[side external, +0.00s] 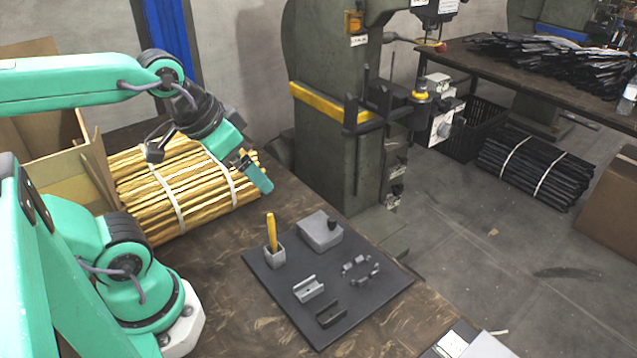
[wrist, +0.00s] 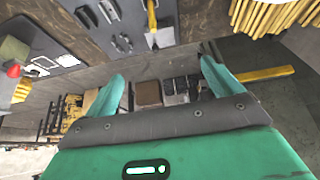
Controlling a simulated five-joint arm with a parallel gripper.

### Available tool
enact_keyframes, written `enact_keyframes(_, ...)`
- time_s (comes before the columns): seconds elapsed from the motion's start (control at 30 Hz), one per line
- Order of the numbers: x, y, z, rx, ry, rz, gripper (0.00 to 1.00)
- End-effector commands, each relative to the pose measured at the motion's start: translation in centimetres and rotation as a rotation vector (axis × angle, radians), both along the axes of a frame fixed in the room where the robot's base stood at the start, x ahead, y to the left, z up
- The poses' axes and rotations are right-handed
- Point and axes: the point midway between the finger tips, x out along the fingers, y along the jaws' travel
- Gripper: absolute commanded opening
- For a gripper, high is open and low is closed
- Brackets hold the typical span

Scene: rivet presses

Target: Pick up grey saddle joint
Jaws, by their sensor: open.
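The grey saddle joint (side external: 308,288) is a light grey U-shaped channel. It lies on a dark mat (side external: 285,307) near the mat's left side in the side view. A darker channel of similar shape (side external: 331,314) lies just in front of it. My gripper (side external: 258,178) is open and empty, well above the table and behind the mat, near the yellow rods. In the wrist view my gripper's two green fingers (wrist: 161,67) stand wide apart with nothing between them.
Tied yellow rods (side external: 180,190) lie behind left. A green press (side external: 340,130) stands behind the mat.

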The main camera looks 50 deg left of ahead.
Motion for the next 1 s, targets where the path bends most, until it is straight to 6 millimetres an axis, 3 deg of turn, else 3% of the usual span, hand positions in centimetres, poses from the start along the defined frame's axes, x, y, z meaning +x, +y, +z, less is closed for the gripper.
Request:
enact_keyframes(0.03, 0.0, 0.0, 0.0, 0.000, 0.000, 0.000, 0.80)
enact_keyframes(0.1, 0.0, 0.0, 0.0, 0.000, 0.001, 0.000, 0.67)
enact_keyframes(0.2, 0.0, 0.0, 0.0, 0.000, 0.001, 0.000, 0.54)
enact_keyframes(0.67, 0.4, -0.4, -0.4, -0.008, 0.022, -0.002, 0.54)
enact_keyframes(1.0, 2.6, -3.0, -3.5, -0.038, 0.151, -0.013, 0.54)
